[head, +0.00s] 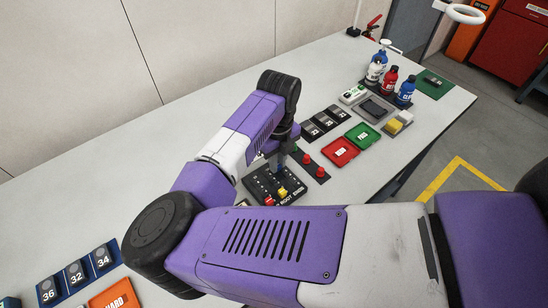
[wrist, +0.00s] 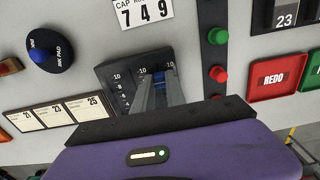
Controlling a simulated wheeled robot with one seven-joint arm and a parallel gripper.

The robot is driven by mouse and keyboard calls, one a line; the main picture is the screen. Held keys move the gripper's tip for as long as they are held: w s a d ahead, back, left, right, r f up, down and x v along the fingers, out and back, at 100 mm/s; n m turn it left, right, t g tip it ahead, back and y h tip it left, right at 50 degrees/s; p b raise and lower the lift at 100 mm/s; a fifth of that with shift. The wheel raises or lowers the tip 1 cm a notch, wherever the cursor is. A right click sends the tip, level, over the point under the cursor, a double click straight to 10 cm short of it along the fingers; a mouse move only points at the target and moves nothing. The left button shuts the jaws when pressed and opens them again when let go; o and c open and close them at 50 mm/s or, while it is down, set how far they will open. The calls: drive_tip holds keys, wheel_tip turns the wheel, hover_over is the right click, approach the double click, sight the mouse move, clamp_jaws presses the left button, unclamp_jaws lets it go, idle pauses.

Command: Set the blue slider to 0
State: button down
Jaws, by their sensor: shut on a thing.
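The black slider panel (head: 258,182) lies on the grey table below my gripper; it also shows in the wrist view (wrist: 108,70). It has a red knob (head: 269,200) and a yellow knob (head: 282,191) near its front end. The blue slider knob (wrist: 159,79) is near the panel's far end, close to the marks reading 10. My gripper (wrist: 160,88) points down and is shut on the blue knob, with a finger on each side. The fingers and gripper body hide the lower part of the scale in the wrist view.
Beside the panel is a black strip with red buttons (head: 307,159); the wrist view shows a green one (wrist: 218,36). Red REDO tray (wrist: 277,78), blue-knobbed ink pad stamp (wrist: 45,52) and number cards (wrist: 55,115) lie around. Bottles (head: 389,82) stand farther back.

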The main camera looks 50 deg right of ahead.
sight(295, 188)
drive_tip(key=s, duration=0.2)
drive_tip(key=s+a, duration=0.1)
drive_tip(key=s, duration=0.2)
drive_tip(key=s+a, duration=0.1)
drive_tip(key=s, duration=0.1)
drive_tip(key=shift+s+a, duration=0.1)
drive_tip(key=shift+s, duration=0.2)
drive_tip(key=c, duration=1.4)
unclamp_jaws()
drive_tip(key=shift+o, duration=0.2)
drive_tip(key=shift+w+r+b, duration=0.1)
drive_tip(key=shift+r+b, duration=0.25)
drive_tip(key=shift+r, duration=0.2)
wheel_tip(295, 188, up, 7)
drive_tip(key=shift+f+b, duration=0.15)
drive_tip(key=shift+b, duration=0.3)
